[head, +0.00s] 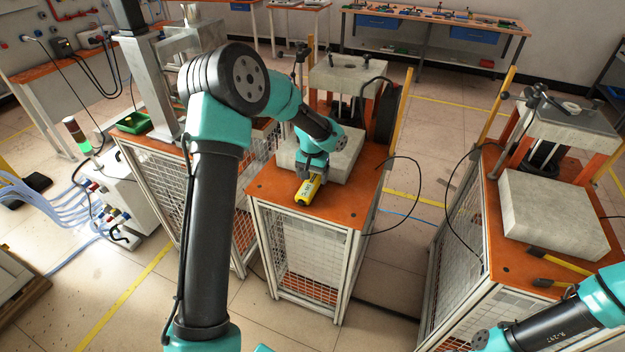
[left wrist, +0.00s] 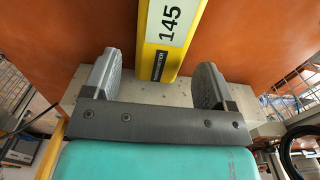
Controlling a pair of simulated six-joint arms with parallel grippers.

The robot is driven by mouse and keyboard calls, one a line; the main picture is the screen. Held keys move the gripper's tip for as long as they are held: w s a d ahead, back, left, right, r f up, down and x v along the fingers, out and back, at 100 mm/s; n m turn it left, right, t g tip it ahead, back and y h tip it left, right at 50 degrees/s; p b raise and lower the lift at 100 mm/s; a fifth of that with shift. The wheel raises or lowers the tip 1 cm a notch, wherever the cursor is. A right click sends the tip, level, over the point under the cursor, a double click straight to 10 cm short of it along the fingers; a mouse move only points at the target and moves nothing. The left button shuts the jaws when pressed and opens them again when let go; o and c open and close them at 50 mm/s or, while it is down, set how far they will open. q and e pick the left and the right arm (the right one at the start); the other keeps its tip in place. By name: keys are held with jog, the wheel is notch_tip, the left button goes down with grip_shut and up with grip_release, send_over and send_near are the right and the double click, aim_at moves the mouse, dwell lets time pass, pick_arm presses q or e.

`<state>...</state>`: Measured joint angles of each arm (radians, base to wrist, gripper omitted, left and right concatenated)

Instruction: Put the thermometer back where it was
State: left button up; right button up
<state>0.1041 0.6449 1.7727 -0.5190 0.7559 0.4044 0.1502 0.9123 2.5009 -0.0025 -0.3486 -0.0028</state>
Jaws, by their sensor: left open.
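The yellow thermometer (head: 307,190) lies on the orange top of the middle cabinet, near its front edge, in front of a grey concrete block. In the left wrist view the yellow thermometer (left wrist: 171,38) shows a white label reading 145. My left gripper (head: 313,175) is over the near end of the block, beside the thermometer. In the left wrist view its fingers (left wrist: 155,80) are spread wide, one on each side of the thermometer's end, with gaps on both sides. Nothing is held. My right arm comes in at the bottom right, but its gripper is not in view.
The concrete block (head: 345,152) and a press frame (head: 348,76) stand behind the thermometer. A black cable (head: 420,190) loops off the cabinet's right side. A second press station with a block (head: 555,215) stands at right. The orange top is bare around the thermometer.

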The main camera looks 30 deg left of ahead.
aim_at(312, 179)
pick_arm(q)
notch_tip(312, 179, up, 10)
jog(key=shift+f, duration=0.15)
dwell(0.7)
